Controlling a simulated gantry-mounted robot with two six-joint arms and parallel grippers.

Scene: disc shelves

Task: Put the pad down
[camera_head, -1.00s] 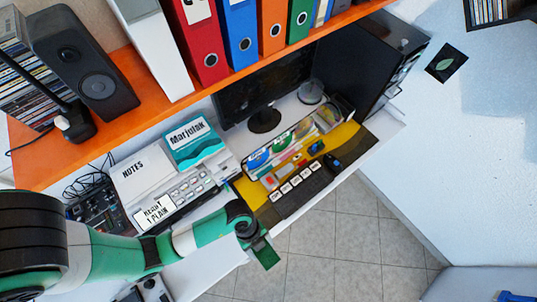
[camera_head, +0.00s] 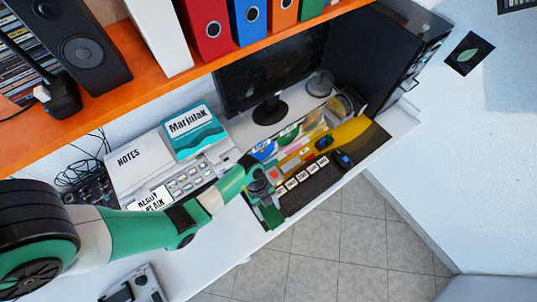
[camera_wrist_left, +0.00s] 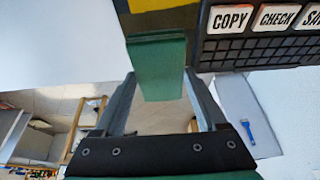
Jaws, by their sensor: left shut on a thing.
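A flat dark-green pad (camera_head: 270,215) is held at the end of my left arm in the head view. My left gripper (camera_head: 267,200) is shut on it, at the left end of the dark keyboard (camera_head: 308,185). I cannot tell whether the pad touches the desk. My right gripper is not in view.
A white desk (camera_head: 215,250) has clear room in front of my left arm. A white machine with a NOTES cover (camera_head: 135,165) and a teal book (camera_head: 193,132) lie left of the monitor (camera_head: 270,80). A yellow item (camera_head: 350,132) lies behind the keyboard. Tiled floor (camera_head: 340,240) lies beyond the edge.

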